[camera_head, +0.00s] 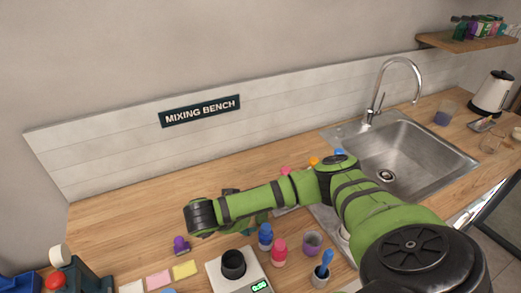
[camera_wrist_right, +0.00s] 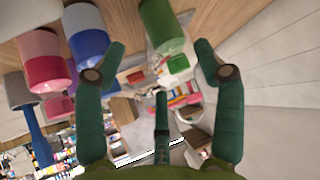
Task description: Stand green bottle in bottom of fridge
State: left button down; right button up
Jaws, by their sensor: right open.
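The green bottle (camera_wrist_right: 163,27) shows at the top middle of the right wrist view, with its smaller green cap (camera_wrist_right: 178,63) below its body. My right gripper (camera_wrist_right: 158,60) is open and empty, with its fingers spread to either side of the bottle's cap end. I see no clear contact. In the head view my right gripper (camera_head: 258,219) is low over the bench, partly hidden by my arm, and the green bottle cannot be made out there. My left gripper is out of view, and so is the fridge.
A blue bottle (camera_head: 265,235), a pink bottle (camera_head: 279,252) and a purple cup (camera_head: 312,242) stand close by. A scale (camera_head: 259,285) holds a black cup (camera_head: 233,262). The sink (camera_head: 405,150) is at right; the wooden bench at left (camera_head: 120,215) is clear.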

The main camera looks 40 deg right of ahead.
jog(key=shift+d+f, duration=0.3)
jog(key=shift+f, duration=0.1)
jog(key=d+f+b, duration=0.1)
jog(key=w+d+f+b, duration=0.1)
jog(key=shift+w+f+b, duration=0.1)
jog(key=shift+f+b, duration=0.05)
jog(key=shift+b, duration=0.25)
jog(key=shift+d+f+p, duration=0.1)
jog(key=shift+d+p, duration=0.2)
jog(key=shift+d, duration=0.15)
jog(key=shift+w+d+f, duration=0.1)
jog(key=shift+d+f, duration=0.1)
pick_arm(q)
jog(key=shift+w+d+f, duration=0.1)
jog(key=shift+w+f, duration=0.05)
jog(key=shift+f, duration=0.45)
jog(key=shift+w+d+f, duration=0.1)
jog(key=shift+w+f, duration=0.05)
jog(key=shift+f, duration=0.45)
pick_arm(e)
jog(key=shift+d+f, duration=0.1)
jog(key=c, duration=1.1)
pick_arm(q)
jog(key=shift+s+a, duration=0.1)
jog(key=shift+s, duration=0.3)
pick_arm(e)
jog(key=shift+c, duration=0.8)
